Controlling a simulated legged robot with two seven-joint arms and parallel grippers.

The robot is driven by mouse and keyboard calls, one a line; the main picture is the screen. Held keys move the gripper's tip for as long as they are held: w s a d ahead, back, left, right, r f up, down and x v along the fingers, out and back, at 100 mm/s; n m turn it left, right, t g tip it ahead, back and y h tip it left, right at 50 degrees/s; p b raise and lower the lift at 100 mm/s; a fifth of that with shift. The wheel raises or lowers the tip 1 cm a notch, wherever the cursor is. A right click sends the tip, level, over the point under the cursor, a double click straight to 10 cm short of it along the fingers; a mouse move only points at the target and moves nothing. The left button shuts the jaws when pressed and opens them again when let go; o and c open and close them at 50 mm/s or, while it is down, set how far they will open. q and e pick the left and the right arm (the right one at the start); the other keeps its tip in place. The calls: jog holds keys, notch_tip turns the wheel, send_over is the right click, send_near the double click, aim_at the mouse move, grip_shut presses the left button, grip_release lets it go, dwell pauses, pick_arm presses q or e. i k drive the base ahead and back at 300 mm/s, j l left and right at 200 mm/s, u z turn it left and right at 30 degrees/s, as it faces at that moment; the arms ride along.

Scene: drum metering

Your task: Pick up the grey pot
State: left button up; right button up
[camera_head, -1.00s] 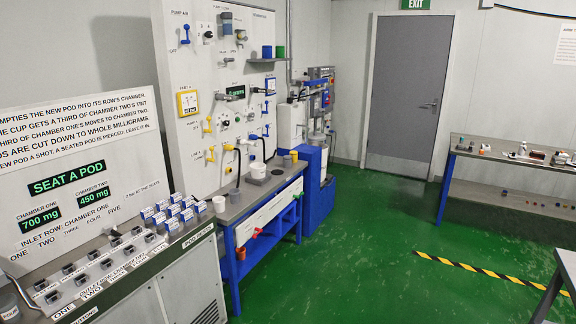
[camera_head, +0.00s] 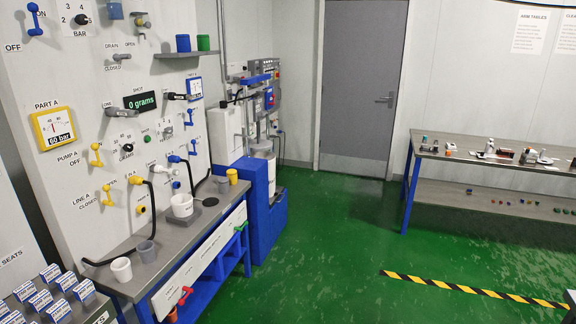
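A small grey pot (camera_head: 146,251) stands upright on the metal bench top (camera_head: 150,275) at the lower left. A white pot (camera_head: 122,269) stands close beside it, to the left and nearer the front. A larger white tub (camera_head: 182,205) stands farther back on the same bench. Neither of my grippers is in view.
Black hoses (camera_head: 152,215) run from the wall panel to the bench. A grey pot-like cup (camera_head: 223,185) and a yellow cup (camera_head: 232,176) stand at the bench's far end. Labelled pods (camera_head: 42,299) sit at lower left. The green floor (camera_head: 320,260) right of the bench is clear.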

aim_at(224, 188)
jog(key=i+j, duration=0.15)
jog(key=i, duration=2.1)
jog(key=i+l+u, duration=0.15)
jog(key=i+u, duration=0.15)
jog(key=i, duration=0.15)
jog(key=i+l+u, duration=0.3)
jog(key=i, duration=0.15)
jog(key=i+u, duration=0.25)
jog(key=u, duration=0.2)
jog(key=i+u, duration=0.25)
jog(key=u, duration=0.15)
jog(key=i+u, duration=0.25)
jog(key=u, duration=0.2)
jog(key=i+l+u, duration=0.2)
jog(key=u, duration=0.2)
